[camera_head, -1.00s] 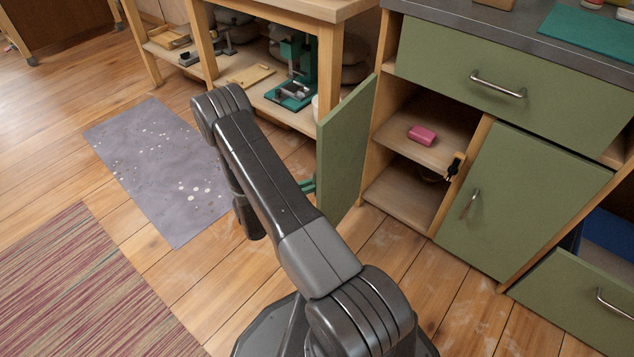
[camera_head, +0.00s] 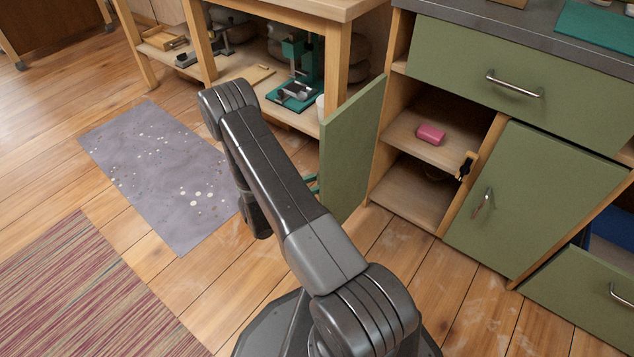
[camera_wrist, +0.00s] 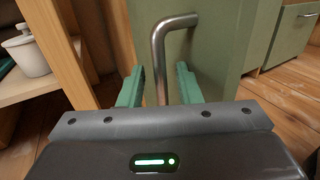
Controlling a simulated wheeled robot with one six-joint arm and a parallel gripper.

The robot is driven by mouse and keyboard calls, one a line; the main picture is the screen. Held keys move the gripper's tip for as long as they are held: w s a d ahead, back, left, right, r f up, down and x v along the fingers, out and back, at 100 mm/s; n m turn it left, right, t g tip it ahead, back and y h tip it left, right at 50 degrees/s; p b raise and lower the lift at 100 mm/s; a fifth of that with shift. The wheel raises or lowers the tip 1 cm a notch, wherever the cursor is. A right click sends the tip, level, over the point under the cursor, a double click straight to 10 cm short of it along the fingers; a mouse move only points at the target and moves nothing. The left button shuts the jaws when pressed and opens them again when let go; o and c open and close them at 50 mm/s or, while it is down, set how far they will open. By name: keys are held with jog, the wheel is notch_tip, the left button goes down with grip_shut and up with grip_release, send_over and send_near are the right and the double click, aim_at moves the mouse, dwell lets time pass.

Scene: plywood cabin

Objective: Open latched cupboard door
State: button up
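The green cupboard door (camera_head: 350,150) stands wide open, swung out from the left side of its compartment (camera_head: 415,195). A black and yellowish latch part (camera_head: 466,166) sits on the post at the compartment's right edge. In the wrist view the door (camera_wrist: 225,60) fills the middle, with its metal bar handle (camera_wrist: 159,65) upright. My gripper (camera_wrist: 160,88) has its two teal fingers apart, one on each side of the handle, with gaps visible.
A pink block (camera_head: 430,134) lies on the compartment's shelf. A shut green door (camera_head: 535,200) and a drawer (camera_head: 520,80) are to the right; a lower drawer (camera_head: 585,290) is pulled out. A wooden workbench (camera_head: 338,60) stands just behind the open door. A grey mat (camera_head: 165,180) lies on the floor at left.

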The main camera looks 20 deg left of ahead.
jog(key=shift+s+a, duration=0.1)
jog(key=p+v, duration=0.3)
jog(key=v, duration=1)
jog(key=shift+s+a, duration=0.2)
jog(key=shift+s, duration=0.15)
jog(key=shift+w, duration=0.1)
jog(key=b+x, duration=0.3)
jog(key=x, duration=1)
jog(key=shift+w+d, duration=0.15)
